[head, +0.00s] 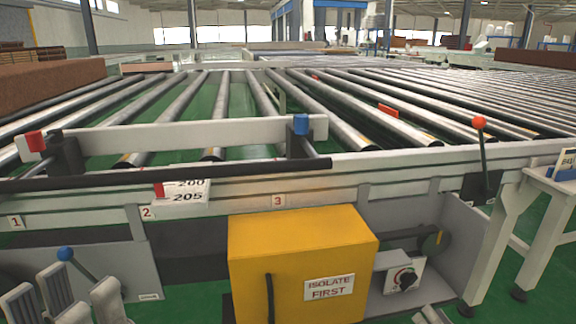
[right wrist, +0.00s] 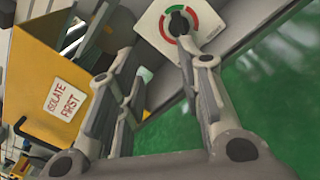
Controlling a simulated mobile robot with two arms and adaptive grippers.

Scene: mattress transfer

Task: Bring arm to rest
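My left gripper (head: 72,300) is at the bottom left of the head view, its fingers apart and nothing visible between them. It is just below a lever with a blue ball (head: 65,254). My right gripper (head: 432,316) barely shows at the bottom edge of the head view, below the rotary switch (head: 405,279). In the right wrist view the right gripper (right wrist: 158,62) has its fingers spread with nothing held. The switch (right wrist: 180,22), a dark knob on a red and green dial, lies beyond the fingertips; I cannot tell the exact gap.
A yellow box (head: 300,255) labelled "ISOLATE FIRST" stands between my grippers. Behind it runs a roller conveyor (head: 240,105) with a crossbar (head: 180,136). A red-ball lever (head: 479,122) and a white stand (head: 500,230) are at the right. Green floor (right wrist: 255,100) is open beside the right gripper.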

